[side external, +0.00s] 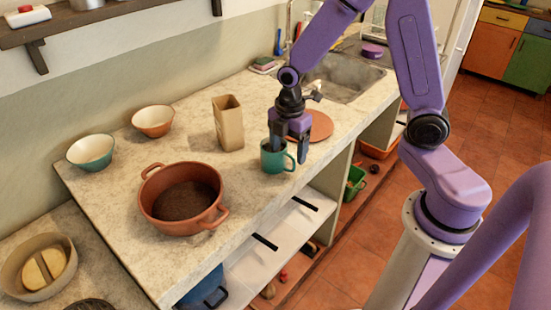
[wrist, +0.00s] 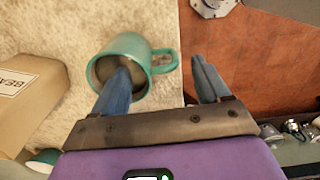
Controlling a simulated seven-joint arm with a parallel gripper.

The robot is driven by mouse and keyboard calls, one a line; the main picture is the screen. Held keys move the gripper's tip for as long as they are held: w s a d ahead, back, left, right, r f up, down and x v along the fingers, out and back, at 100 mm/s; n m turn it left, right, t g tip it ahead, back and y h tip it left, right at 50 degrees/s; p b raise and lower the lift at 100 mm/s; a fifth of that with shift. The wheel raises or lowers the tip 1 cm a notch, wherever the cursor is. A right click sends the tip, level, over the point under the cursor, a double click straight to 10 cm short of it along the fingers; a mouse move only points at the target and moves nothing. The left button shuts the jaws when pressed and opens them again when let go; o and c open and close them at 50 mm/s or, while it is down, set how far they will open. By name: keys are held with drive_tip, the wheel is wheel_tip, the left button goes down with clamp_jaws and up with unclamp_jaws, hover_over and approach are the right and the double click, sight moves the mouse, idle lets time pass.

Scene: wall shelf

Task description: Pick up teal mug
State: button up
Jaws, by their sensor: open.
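The teal mug (side external: 272,160) stands upright near the front edge of the stone counter. In the wrist view the mug (wrist: 147,48) has its dark inside showing and its handle pointing right. My gripper (side external: 290,150) is open and points down at the mug. In the wrist view my gripper (wrist: 163,75) has its left finger over or inside the mug's opening. Its right finger is outside, beyond the handle, past the counter edge in the picture. I cannot tell whether either finger touches the mug.
A tan carton (side external: 228,122) stands left of the mug, close by. A terracotta pot (side external: 180,198) is further left, with two bowls (side external: 90,152) (side external: 153,120) behind it. A round terracotta board (side external: 318,126) lies just right of my gripper. The sink (side external: 345,78) is beyond.

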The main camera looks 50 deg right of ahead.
drive_tip(key=shift+s+f, duration=0.15)
drive_tip(key=shift+f, duration=2.5)
drive_tip(key=shift+c, duration=0.2)
clamp_jaws()
drive_tip(key=shift+r, duration=0.25)
drive_tip(key=shift+r, duration=1.3)
drive_tip(key=s+r, duration=0.9)
drive_tip(key=s, duration=0.4)
drive_tip(key=shift+s+d+r, duration=0.15)
drive_tip(key=shift+d+r, duration=0.25)
drive_tip(key=shift+s+r, duration=0.1)
drive_tip(key=shift+s, duration=0.2)
